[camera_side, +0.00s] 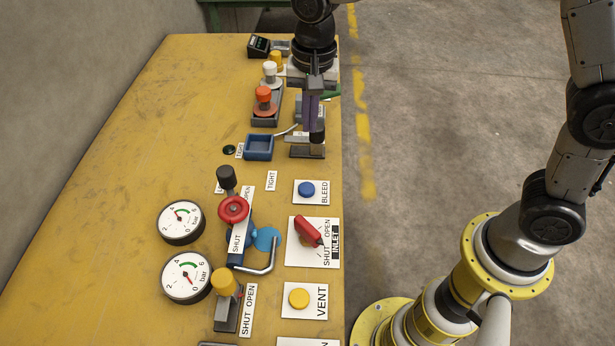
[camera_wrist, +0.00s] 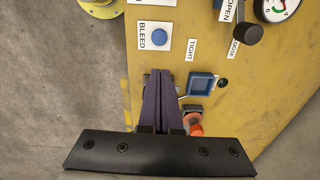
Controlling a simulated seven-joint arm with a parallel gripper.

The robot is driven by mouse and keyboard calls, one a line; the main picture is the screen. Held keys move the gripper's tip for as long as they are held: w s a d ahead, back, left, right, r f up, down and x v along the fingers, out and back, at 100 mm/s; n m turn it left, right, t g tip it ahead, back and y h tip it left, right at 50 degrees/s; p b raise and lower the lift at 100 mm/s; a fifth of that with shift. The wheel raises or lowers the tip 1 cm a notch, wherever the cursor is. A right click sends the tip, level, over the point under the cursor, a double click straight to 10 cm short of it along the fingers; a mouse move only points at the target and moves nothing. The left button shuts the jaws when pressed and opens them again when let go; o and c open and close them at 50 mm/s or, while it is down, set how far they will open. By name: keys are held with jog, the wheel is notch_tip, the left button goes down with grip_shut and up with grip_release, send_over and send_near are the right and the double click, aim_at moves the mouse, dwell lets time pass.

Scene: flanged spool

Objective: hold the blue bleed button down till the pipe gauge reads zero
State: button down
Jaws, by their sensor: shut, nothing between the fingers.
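The blue bleed button (camera_side: 307,189) sits on a white plate marked BLEED near the right edge of the yellow bench. It also shows in the wrist view (camera_wrist: 159,37), ahead of the fingertips. My gripper (camera_side: 317,136) is over the bench's right edge, farther back than the button and apart from it. Its dark purple fingers (camera_wrist: 160,78) are shut together and empty. Two round bar gauges (camera_side: 181,222) and (camera_side: 187,277) stand at the left; which is the pipe gauge I cannot tell. Their needles are too small to read exactly.
A red INLET lever (camera_side: 309,231) and a yellow VENT button (camera_side: 299,298) are in front of the bleed button. A blue tray (camera_side: 259,147) and an orange-topped knob (camera_side: 263,95) are near my gripper. A black-knobbed lever (camera_side: 227,179) stands left of the button.

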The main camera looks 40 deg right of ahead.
aim_at(308, 188)
jog(key=shift+s+a+f+g, duration=0.15)
jog(key=shift+a+f, duration=0.15)
jog(key=shift+f, duration=0.2)
jog(key=shift+s+a+f+g, duration=0.15)
jog(key=shift+a+f, duration=0.1)
jog(key=shift+f, duration=0.2)
notch_tip(308, 188, down, 14)
dwell(0.4)
